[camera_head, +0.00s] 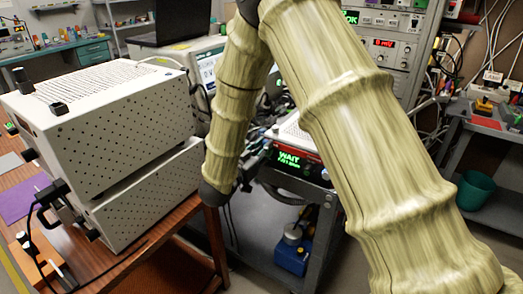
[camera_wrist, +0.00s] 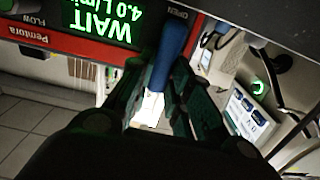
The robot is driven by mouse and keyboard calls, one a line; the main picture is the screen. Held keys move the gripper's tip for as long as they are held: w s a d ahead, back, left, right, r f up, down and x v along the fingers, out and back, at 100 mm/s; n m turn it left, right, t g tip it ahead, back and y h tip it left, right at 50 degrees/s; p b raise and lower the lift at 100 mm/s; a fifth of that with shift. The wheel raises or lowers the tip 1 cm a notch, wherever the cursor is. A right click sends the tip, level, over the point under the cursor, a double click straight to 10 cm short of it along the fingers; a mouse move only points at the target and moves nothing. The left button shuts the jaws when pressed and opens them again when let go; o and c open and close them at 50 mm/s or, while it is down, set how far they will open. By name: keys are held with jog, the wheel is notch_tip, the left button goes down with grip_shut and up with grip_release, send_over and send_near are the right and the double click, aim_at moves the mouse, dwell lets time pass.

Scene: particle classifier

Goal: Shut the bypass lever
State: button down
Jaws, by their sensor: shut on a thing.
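The bypass lever (camera_wrist: 171,48) shows in the wrist view as a blue handle beside the red-edged flow unit (camera_wrist: 75,50), near a label reading OPEN. My gripper (camera_wrist: 163,82) is shut on the lever, its dark fingers on either side of the lower end of the handle. The wrist view is upside down, and its green display reads WAIT. In the head view the flow unit's display (camera_head: 288,160) also reads WAIT. My arm covers much of that view, and I cannot make out the lever there.
A perforated white instrument (camera_head: 120,130) stands on a wooden bench (camera_head: 165,240) at the left. A dark cart (camera_head: 320,195) carries the flow unit, with a blue bottle (camera_head: 292,257) below. A rack of instruments (camera_head: 395,60) and cables stand behind. A green bin (camera_head: 475,190) is at the right.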

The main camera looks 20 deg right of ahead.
jog(key=shift+f, duration=0.1)
dwell(0.3)
jog(key=c, duration=1.6)
grip_release()
jog(key=shift+a, duration=0.1)
jog(key=v, duration=1.2)
jog(key=shift+s, duration=0.1)
